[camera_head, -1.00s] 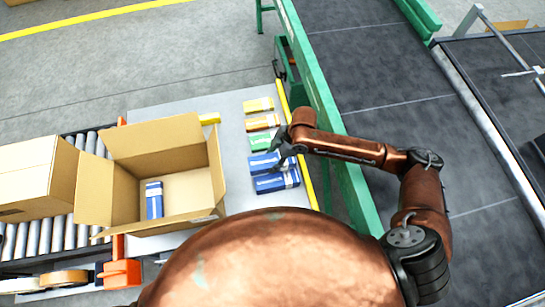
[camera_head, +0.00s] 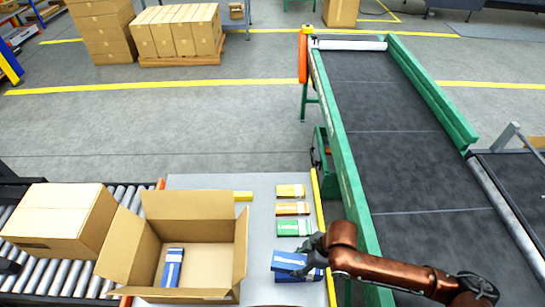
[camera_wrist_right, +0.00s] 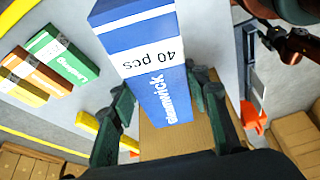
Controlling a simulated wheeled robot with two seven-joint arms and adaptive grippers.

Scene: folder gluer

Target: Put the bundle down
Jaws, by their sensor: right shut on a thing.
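My right gripper (camera_head: 309,258) is shut on a blue bundle (camera_head: 288,261) over the right side of the grey table (camera_head: 262,203). In the right wrist view this bundle (camera_wrist_right: 165,85) stands between the two fingers, with a white band marked "40 pcs". It appears raised and overlaps another blue bundle (camera_head: 312,276) behind it in the picture. An open cardboard box (camera_head: 145,246) is to the left, with one blue bundle (camera_head: 172,267) inside against its left part. My left gripper is not in view.
Green (camera_head: 294,228), orange (camera_head: 292,208) and yellow (camera_head: 290,191) bundles lie in a row beyond the gripper. A closed carton (camera_head: 55,220) sits on rollers at left. A green-framed belt (camera_head: 390,130) runs along the right. Bare table lies between box and row.

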